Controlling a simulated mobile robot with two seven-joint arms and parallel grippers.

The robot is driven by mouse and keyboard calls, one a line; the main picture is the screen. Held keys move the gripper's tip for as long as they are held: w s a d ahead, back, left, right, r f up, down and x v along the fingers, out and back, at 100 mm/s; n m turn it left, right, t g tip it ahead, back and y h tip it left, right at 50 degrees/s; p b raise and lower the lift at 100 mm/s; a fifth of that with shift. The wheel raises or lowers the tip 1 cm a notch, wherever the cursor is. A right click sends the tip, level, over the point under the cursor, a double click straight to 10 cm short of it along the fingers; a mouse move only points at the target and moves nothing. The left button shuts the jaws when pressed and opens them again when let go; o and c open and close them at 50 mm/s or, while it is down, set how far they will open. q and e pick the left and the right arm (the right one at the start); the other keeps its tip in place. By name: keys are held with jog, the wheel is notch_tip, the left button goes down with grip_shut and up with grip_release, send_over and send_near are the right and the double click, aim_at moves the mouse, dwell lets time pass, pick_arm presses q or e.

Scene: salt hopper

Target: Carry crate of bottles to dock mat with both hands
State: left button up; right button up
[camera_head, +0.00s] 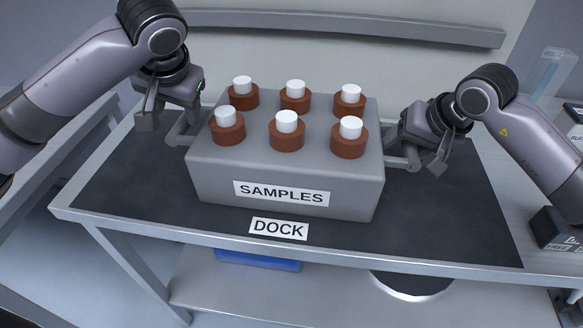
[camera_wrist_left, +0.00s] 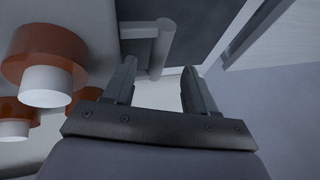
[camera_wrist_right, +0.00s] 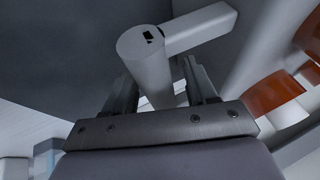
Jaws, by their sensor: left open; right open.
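The grey crate (camera_head: 290,184), labelled SAMPLES, sits level on the dark dock mat (camera_head: 455,220), behind the DOCK label (camera_head: 279,229). It holds several upright brown bottles (camera_head: 228,132) with white caps. My left gripper (camera_head: 170,115) is open above and beside the left handle (camera_head: 180,134); in the left wrist view that handle (camera_wrist_left: 164,45) lies beyond the fingertips, clear of the jaws. My right gripper (camera_head: 428,165) is open at the right handle (camera_head: 405,157); in the right wrist view the handle bar (camera_wrist_right: 150,68) is between the fingers. Whether they touch it is unclear.
The mat lies on a table with a pale front edge (camera_head: 330,262). A blue item (camera_head: 260,260) and a round object (camera_head: 412,283) are below it. Dark labelled boxes (camera_head: 553,230) and a clear container (camera_head: 553,72) stand at the right. A grey rail (camera_head: 340,24) runs behind.

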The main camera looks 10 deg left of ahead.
jog(key=shift+r, duration=0.15)
pick_arm(q)
jog(key=v, duration=0.4)
jog(key=shift+s+r, duration=0.15)
jog(key=shift+r, duration=0.2)
pick_arm(e)
jog(key=v, duration=1.1)
jog(key=shift+s+r, duration=0.3)
jog(key=shift+d, duration=0.1)
